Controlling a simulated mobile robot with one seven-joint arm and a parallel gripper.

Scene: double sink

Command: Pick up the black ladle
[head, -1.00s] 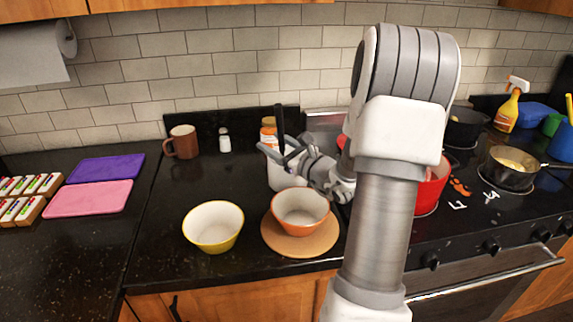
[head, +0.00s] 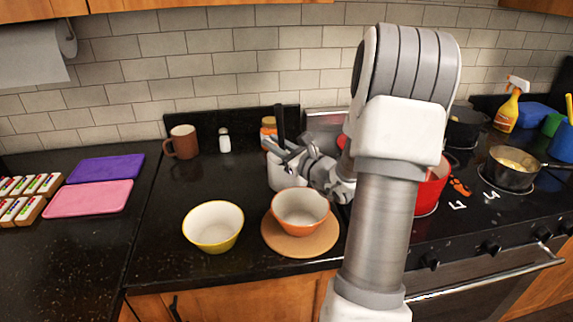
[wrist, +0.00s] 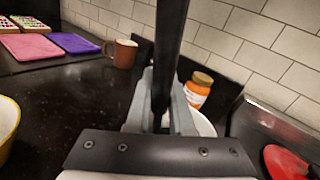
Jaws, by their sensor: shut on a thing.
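The black ladle (head: 279,122) stands upright in a white container (head: 281,176) on the dark counter; only its handle shows. In the wrist view the black handle (wrist: 171,45) rises between my fingers. My gripper (head: 284,150) is at the handle just above the container's rim, and its fingers also show in the wrist view (wrist: 162,105). It is shut on the handle. The ladle's lower end is hidden inside the container, and my gripper hides part of the container.
An orange bowl (head: 300,209) on a round wooden board (head: 287,243) and a yellow bowl (head: 213,227) stand in front. A brown mug (head: 183,142) and white shaker (head: 224,141) stand left; a red pot (head: 433,188) is right.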

